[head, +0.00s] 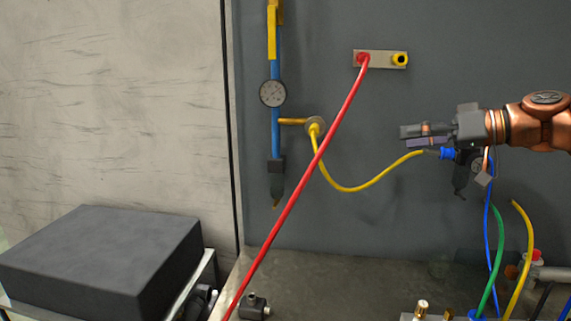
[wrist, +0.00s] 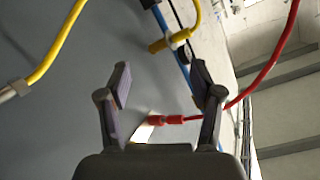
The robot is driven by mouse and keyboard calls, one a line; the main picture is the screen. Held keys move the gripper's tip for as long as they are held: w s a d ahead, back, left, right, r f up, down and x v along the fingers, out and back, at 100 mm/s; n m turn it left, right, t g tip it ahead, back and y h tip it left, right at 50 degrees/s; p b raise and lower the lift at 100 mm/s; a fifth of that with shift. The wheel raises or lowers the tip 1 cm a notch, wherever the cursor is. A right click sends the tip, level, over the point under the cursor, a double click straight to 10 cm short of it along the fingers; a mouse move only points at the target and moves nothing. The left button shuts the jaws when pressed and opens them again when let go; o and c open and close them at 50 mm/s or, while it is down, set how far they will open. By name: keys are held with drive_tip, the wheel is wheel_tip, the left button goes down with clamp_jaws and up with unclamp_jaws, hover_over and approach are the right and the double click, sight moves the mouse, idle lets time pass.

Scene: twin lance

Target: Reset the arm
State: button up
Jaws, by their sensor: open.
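My copper-coloured arm (head: 541,118) reaches in from the right edge of the head view. My gripper (head: 408,136) points left in front of the grey wall panel. In the wrist view my gripper (wrist: 163,85) has its two dark fingers spread wide with nothing between them. It is apart from the hoses. In the head view a yellow hose (head: 352,189) passes below the gripper, and a dark fitting with a blue collar (head: 447,153) sits at its right end, partly behind my wrist.
A red hose (head: 303,186) runs down from a wall plate (head: 382,59). A blue pipe (head: 275,125) with a gauge (head: 273,93) stands left of it. Blue, green and yellow hoses hang below my wrist. A dark box (head: 110,262) lies lower left.

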drive_tip(key=s+a+f+m+g+h+p, duration=0.2)
drive_tip(key=s+a+f+g+h, duration=0.35)
drive_tip(key=s+a+f, duration=1.05)
drive_tip(key=s+d+f+m+g+h+p, duration=0.1)
drive_tip(key=s+d+f+m+g+h, duration=0.1)
drive_tip(key=s+f, duration=0.5)
drive_tip(key=s+d+f+m+g+h+p, duration=0.1)
drive_tip(key=s+d+f+h, duration=0.4)
drive_tip(key=s, duration=0.8)
wheel_tip(320, 180, down, 3)
drive_tip(key=shift+s+d+f+m+g, duration=0.2)
drive_tip(key=shift+d+m+g, duration=0.25)
drive_tip(key=shift+d+m, duration=0.4)
